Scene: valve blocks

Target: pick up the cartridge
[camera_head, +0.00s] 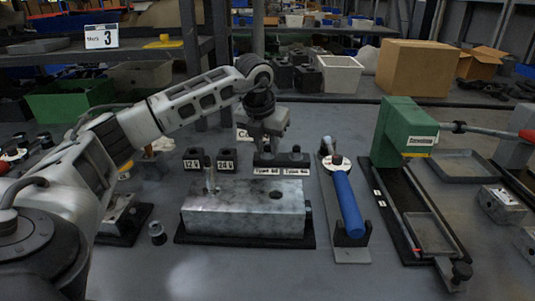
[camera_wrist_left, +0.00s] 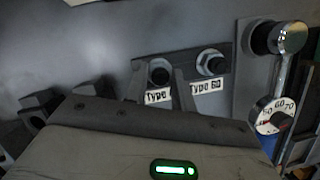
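A dark rack labelled "Type 60" (camera_head: 282,171) stands behind the grey metal valve block (camera_head: 246,212). A dark cartridge-like piece (camera_head: 296,153) sits upright at its right end. In the left wrist view, a piece with a silvery ring (camera_wrist_left: 211,63) and a black round one (camera_wrist_left: 160,72) sit side by side in the rack. My left gripper (camera_head: 268,146) is low over the rack's left end, pointing down. In the wrist view its fingers (camera_wrist_left: 160,88) stand apart on either side of the black piece; contact is unclear. My right gripper is out of view.
A slim upright part (camera_head: 208,176) stands at the block's left end. A small dark cylinder (camera_head: 157,233) is on the table. Sockets (camera_head: 193,160) stand behind the block.

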